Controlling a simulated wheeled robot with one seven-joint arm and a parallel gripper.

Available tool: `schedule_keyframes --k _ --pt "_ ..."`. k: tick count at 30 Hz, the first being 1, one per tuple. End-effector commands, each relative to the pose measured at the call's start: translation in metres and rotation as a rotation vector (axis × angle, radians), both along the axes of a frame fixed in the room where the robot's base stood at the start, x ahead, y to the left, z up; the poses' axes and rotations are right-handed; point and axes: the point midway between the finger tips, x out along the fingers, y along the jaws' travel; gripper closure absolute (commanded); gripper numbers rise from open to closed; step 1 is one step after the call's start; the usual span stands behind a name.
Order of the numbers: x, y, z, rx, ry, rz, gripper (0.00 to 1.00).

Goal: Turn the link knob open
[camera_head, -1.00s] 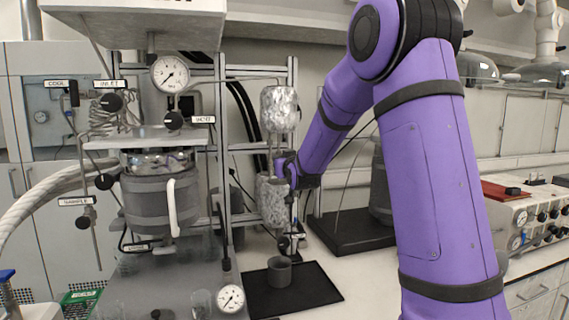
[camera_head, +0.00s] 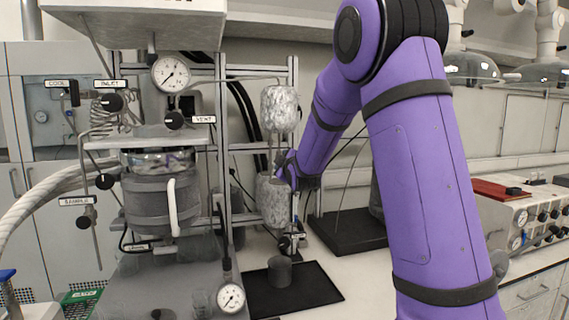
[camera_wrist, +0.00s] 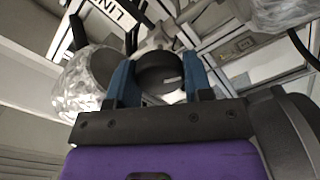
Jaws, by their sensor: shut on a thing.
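The link knob (camera_wrist: 160,72) is a round black knob in the wrist view, next to a white label (camera_wrist: 118,12) on which "LIN" can be read. My gripper (camera_wrist: 160,82) has one blue finger on each side of the knob and is shut on it. In the head view my gripper (camera_head: 287,168) is at the end of the purple arm, beside the foil-wrapped cylinders; its fingertips and the link knob cannot be made out there.
Two foil-wrapped cylinders, upper (camera_head: 279,108) and lower (camera_head: 272,200), stand close to my gripper. The metal frame (camera_head: 223,150) and reactor vessel (camera_head: 160,205) are to the left. A small dark cup (camera_head: 280,271) stands on a black mat (camera_head: 312,288) below.

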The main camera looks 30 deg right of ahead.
Motion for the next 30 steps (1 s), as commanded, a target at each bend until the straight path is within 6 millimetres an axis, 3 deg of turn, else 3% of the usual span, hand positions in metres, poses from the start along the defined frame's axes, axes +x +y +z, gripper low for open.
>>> schedule_keyframes --k 15,30 --pt "0.0001 0.0013 -0.0018 -0.32 0.095 0.001 0.77" --pt "-0.0002 0.0005 -0.0022 -0.38 0.112 0.0 0.77"
